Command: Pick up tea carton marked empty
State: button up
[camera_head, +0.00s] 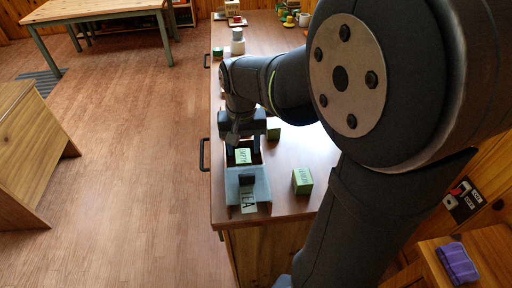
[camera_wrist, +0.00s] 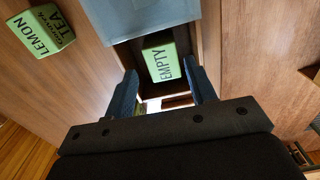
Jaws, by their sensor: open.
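The green tea carton marked EMPTY (camera_head: 243,156) sits in a dark open compartment of a grey-blue holder (camera_head: 234,190) with a TEA label, near the left edge of the counter. In the wrist view the carton (camera_wrist: 160,58) shows its EMPTY face, upper middle. My gripper (camera_head: 243,148) is over the holder, pointing down. In the wrist view the gripper (camera_wrist: 160,70) is open, one finger at each side of the carton's near end. I see no contact, and the height between fingertips and carton is hard to judge.
A green LEMON tea carton (camera_head: 302,181) stands right of the holder; it also shows in the wrist view (camera_wrist: 40,32). Counter between holder and LEMON carton is clear.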

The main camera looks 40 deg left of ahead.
aim_at(243, 157)
jog(key=shift+w+a+f, duration=0.1)
jog(key=shift+f, duration=1.4)
jog(key=shift+a+f, duration=0.1)
jog(key=shift+f, duration=1.4)
jog(key=c, duration=0.7)
